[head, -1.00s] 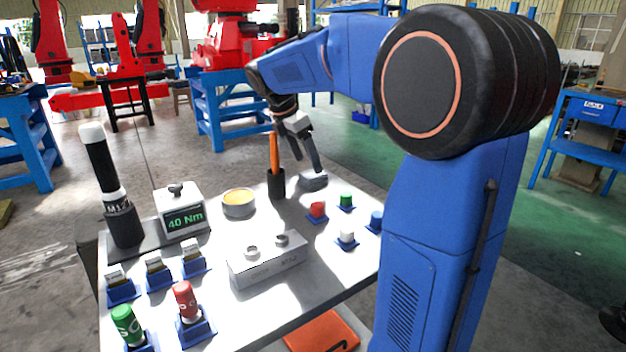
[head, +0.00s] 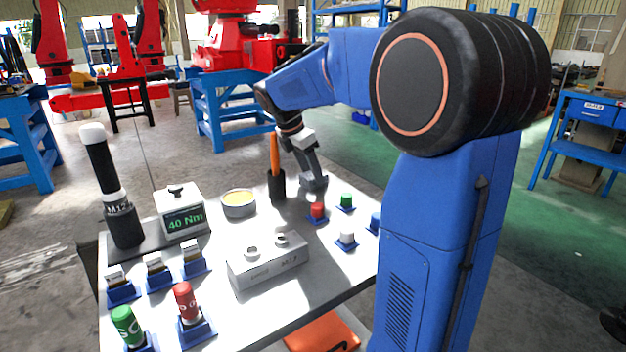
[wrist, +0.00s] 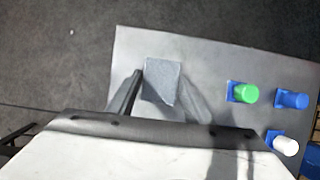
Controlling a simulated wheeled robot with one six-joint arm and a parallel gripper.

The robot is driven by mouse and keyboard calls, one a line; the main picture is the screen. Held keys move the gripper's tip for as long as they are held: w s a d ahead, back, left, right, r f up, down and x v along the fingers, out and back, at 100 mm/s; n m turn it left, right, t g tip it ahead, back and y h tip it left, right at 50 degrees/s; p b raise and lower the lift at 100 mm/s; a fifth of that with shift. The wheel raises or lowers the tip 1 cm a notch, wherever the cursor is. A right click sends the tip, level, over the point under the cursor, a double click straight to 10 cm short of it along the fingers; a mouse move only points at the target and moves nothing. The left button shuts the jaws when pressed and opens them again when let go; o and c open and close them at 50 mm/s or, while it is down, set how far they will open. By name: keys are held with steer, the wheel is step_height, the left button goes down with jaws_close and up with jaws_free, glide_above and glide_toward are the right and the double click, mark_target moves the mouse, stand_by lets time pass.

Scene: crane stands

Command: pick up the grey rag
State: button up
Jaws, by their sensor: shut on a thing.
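The grey rag (wrist: 162,78) is a small folded block between my fingers at the back corner of the white table in the wrist view. My gripper (head: 313,180) points down at the table's far right and is shut on the rag. A dark finger shows along the rag's left side in the wrist view. In the head view the rag is largely hidden by my fingers. I cannot tell whether it still touches the table.
A black holder with an orange-handled tool (head: 275,165) stands just left of my gripper. Red (head: 317,210), green (head: 345,200) and white (head: 347,237) pieces in blue holders stand close in front. A round tin (head: 238,205) is further left.

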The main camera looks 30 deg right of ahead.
mark_target(311, 175)
steer(key=shift+r, duration=0.15)
step_height(311, 175, up, 10)
stand_by(0.5)
steer(key=shift+o, duration=1)
